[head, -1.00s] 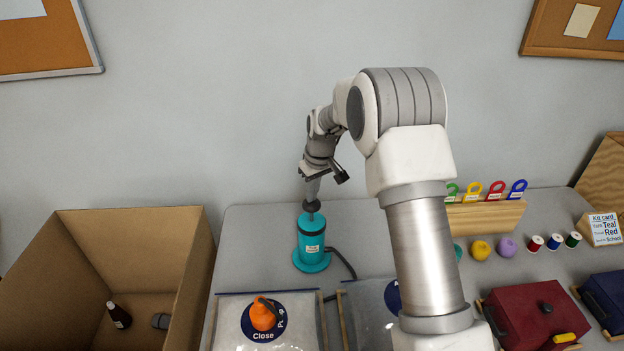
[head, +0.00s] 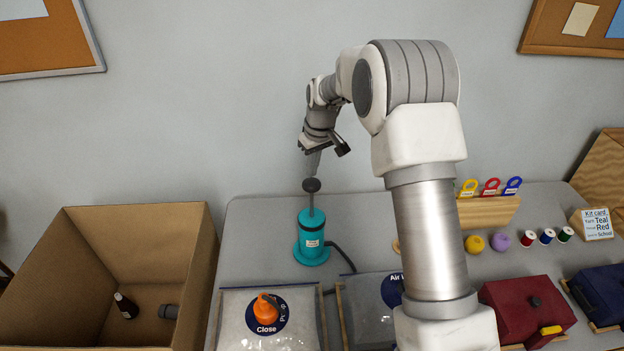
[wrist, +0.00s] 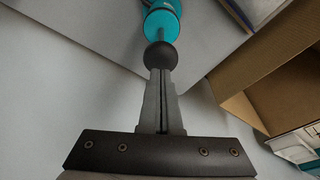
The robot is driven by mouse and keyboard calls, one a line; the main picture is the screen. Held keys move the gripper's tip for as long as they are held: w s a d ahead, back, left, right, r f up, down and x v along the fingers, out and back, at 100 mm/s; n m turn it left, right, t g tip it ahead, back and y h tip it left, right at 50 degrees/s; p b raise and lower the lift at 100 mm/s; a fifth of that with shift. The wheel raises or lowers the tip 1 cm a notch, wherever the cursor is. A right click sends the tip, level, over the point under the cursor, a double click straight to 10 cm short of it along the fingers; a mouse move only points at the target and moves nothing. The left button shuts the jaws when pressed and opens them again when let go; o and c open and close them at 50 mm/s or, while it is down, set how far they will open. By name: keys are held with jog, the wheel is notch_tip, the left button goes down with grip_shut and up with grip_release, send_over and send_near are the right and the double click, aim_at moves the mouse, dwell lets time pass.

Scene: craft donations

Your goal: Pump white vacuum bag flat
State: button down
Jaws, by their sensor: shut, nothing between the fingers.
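The teal pump (head: 311,240) stands upright on the table, its rod raised and its black knob (head: 312,185) on top. My gripper (head: 312,175) is shut and empty, pointing down right above the knob. In the wrist view my fingertips (wrist: 161,72) meet the knob's outline (wrist: 161,56); I cannot tell if they touch. A clear bag with whitish filling (head: 240,330) lies in front of the pump. Its blue disc reads "Close" and "Pump" and carries an orange valve (head: 265,308). A second, greyer bag (head: 362,311) lies to its right, partly behind my arm.
A black hose (head: 345,258) runs from the pump towards the bags; its end is unclear. An open cardboard box (head: 190,285) stands left, with a dark bottle inside. Right are a wooden rack (head: 485,212), thread spools, a kit card (head: 597,224), and red (head: 520,308) and blue cases.

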jog(key=shift+f, duration=0.1)
jog(key=shift+f+b, duration=3.85)
jog(key=shift+f, duration=1.8)
jog(key=shift+r+p, duration=3.45)
jog(key=shift+r, duration=2.3)
jog(key=shift+r+p, duration=1.7)
jog(key=shift+r, duration=1.3)
jog(key=shift+r, duration=0.1)
